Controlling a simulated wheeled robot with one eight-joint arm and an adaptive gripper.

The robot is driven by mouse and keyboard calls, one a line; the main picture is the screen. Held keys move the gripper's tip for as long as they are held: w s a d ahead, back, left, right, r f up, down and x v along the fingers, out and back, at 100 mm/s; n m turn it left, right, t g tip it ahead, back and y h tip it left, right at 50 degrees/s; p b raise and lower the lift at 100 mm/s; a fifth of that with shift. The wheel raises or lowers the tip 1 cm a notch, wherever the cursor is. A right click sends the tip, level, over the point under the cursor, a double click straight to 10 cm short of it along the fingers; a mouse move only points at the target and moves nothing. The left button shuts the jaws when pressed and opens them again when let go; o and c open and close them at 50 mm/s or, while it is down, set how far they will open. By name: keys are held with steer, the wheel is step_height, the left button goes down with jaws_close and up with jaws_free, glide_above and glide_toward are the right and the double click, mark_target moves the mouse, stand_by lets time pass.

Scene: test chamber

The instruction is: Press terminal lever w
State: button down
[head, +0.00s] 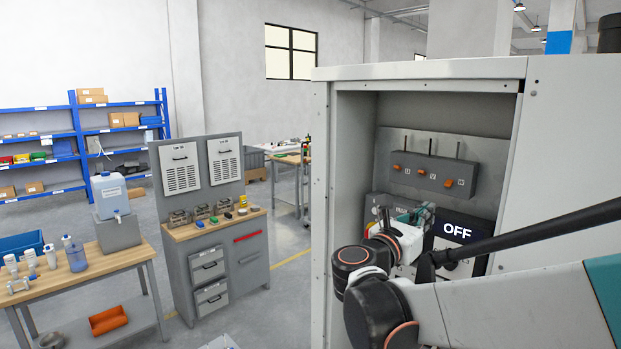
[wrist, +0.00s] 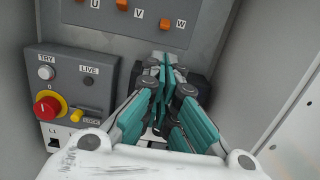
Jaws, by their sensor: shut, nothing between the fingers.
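Terminal lever W is the rightmost of three orange levers on a grey block; it shows in the head view (head: 448,183) and at the top of the wrist view (wrist: 166,25), left of its W label. In the head view it sits lower and looks larger than levers U (head: 397,167) and V (head: 422,172). My gripper (wrist: 167,68) is shut and empty, its teal fingers together. In the wrist view the fingertips are just below lever W, apart from it in the picture; the depth gap is unclear. In the head view my gripper (head: 427,211) is below the block.
The levers are inside an open grey cabinet (head: 320,200) with side walls close by. Below them a dark OFF display (head: 457,232) is partly behind my arm. A control panel (wrist: 70,75) with a red knob (wrist: 47,108) and yellow lock switch (wrist: 83,113) stands left of my gripper.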

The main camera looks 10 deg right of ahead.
mark_target(450, 195)
steer(key=p+x, duration=0.1)
steer(key=x, duration=0.9)
steer(key=shift+p, duration=0.4)
steer(key=shift+s+a+r+g+y+p, duration=0.25)
steer(key=shift+g+y+p, duration=0.2)
steer(key=shift+y+p, duration=0.25)
steer(key=shift+s+a+r+g+y+p, duration=0.15)
steer(key=shift+r+g+y+p, duration=0.15)
steer(key=shift+g+y+p, duration=0.35)
steer(key=shift+a+r+y+p, duration=0.15)
steer(key=shift+r+y+p, duration=0.2)
steer(key=shift+p, duration=0.45)
steer(key=shift+g, duration=0.4)
steer(key=shift+s+a+r+g+y+p, duration=0.1)
steer(key=shift+r+g+y+p, duration=0.3)
steer(key=shift+y+p, duration=0.2)
steer(key=shift+s+a+r+g+y+p, duration=0.1)
steer(key=shift+r+g+y+p, duration=0.15)
steer(key=shift+g+y+p, duration=0.35)
steer(key=shift+r, duration=0.15)
